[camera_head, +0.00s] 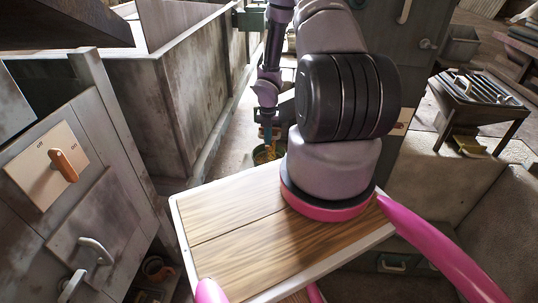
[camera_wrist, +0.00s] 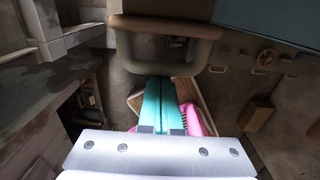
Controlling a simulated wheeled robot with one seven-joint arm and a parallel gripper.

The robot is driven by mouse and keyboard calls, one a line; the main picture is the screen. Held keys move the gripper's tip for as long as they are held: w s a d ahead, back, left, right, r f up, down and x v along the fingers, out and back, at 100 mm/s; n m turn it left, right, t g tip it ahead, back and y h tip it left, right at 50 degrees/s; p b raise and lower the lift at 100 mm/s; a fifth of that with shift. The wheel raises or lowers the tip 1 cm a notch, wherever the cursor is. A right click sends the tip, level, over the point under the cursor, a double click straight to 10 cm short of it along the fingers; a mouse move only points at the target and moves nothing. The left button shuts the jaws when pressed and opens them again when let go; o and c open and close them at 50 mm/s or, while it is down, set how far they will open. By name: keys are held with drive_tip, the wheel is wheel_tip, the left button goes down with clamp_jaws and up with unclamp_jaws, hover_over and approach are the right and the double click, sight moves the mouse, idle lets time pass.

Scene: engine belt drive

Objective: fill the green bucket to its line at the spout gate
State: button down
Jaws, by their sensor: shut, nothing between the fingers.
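In the head view, a dark green round container (camera_head: 262,157), which looks like the green bucket, stands on the floor beyond my base. Yellowish-orange matter shows at its mouth; its line and fill level cannot be made out. My gripper (camera_head: 267,138) hangs downward in front of or above it, small and partly lost against it. In the wrist view, my gripper's teal fingers (camera_wrist: 161,82) are together and hold nothing. I cannot identify the spout gate for certain.
A grey cabinet at left has an orange lever (camera_head: 64,166) on a plate and a curved handle (camera_head: 96,250). A large weathered bin (camera_head: 125,100) stands behind it. A rack table (camera_head: 478,98) is at right. The wrist view shows a handwheel (camera_wrist: 267,57).

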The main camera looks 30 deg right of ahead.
drive_tip(key=shift+w+d, duration=0.45)
drive_tip(key=shift+w, duration=0.15)
drive_tip(key=shift+r, duration=3)
drive_tip(key=shift+r, duration=0.1)
drive_tip(key=s+a+r+m+t+h, duration=0.15)
drive_tip(key=r+m, duration=0.65)
drive_tip(key=r, duration=0.8)
drive_tip(key=s+a+r+m+t+h, duration=0.1)
drive_tip(key=s+a+r+m, duration=0.1)
drive_tip(key=r+m, duration=1.1)
drive_tip(key=s+a+r+m+t+y, duration=0.2)
drive_tip(key=s+a+r+m, duration=0.4)
drive_tip(key=s+r, duration=0.3)
drive_tip(key=s+a+r+m+t+y, duration=0.2)
drive_tip(key=s+a+r+m, duration=0.4)
drive_tip(key=s+r, duration=0.4)
drive_tip(key=shift+r+t, duration=0.35)
drive_tip(key=shift+r, duration=0.45)
